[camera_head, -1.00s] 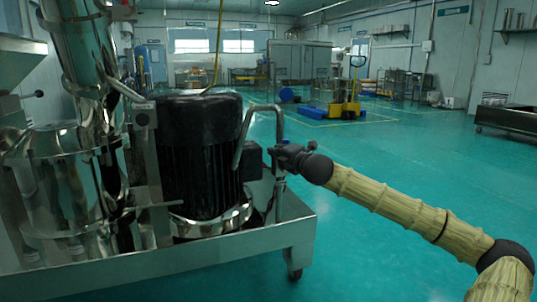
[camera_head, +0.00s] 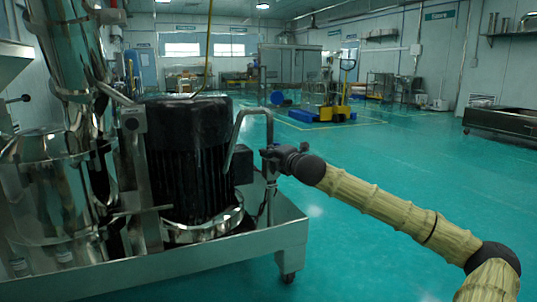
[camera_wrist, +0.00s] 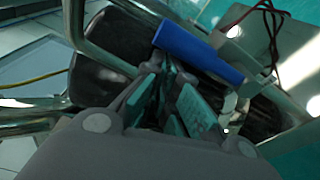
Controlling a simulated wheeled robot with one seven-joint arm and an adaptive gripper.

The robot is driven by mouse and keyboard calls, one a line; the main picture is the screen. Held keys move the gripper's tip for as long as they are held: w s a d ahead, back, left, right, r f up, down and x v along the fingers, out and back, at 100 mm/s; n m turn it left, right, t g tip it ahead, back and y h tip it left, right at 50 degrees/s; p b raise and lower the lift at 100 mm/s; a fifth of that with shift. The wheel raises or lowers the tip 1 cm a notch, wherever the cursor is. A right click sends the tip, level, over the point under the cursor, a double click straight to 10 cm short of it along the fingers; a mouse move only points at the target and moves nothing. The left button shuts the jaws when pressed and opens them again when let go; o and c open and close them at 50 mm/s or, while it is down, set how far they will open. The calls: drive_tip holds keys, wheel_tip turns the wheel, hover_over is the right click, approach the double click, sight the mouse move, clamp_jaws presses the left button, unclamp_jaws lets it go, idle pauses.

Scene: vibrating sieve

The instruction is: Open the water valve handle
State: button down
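The water valve handle (camera_wrist: 198,50) is a blue bar lying slantwise across the upper middle of the wrist view. My gripper (camera_wrist: 168,72) is directly below it, with its dark and teal fingers drawn close together and their tips at the bar's lower edge. I see no handle between the fingers; whether the tips touch it is unclear. In the head view my gripper (camera_head: 272,158) is beside the bent metal pipe (camera_head: 240,122), right of the black motor. The handle is too small or hidden to make out there.
The black ribbed motor (camera_head: 188,165) stands on a steel wheeled base (camera_head: 225,245), with shiny cylinders (camera_head: 60,185) to its left. Thin dark cables (camera_wrist: 270,40) hang right of the handle. Green floor (camera_head: 400,160) is open to the right.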

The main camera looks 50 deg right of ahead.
drive_tip(key=s+a+p, duration=0.3)
drive_tip(key=s+a, duration=0.2)
drive_tip(key=s, duration=0.2)
drive_tip(key=shift+s+a, duration=0.25)
drive_tip(key=shift+a, duration=0.15)
idle(0.5)
drive_tip(key=shift+f, duration=0.1)
idle(0.5)
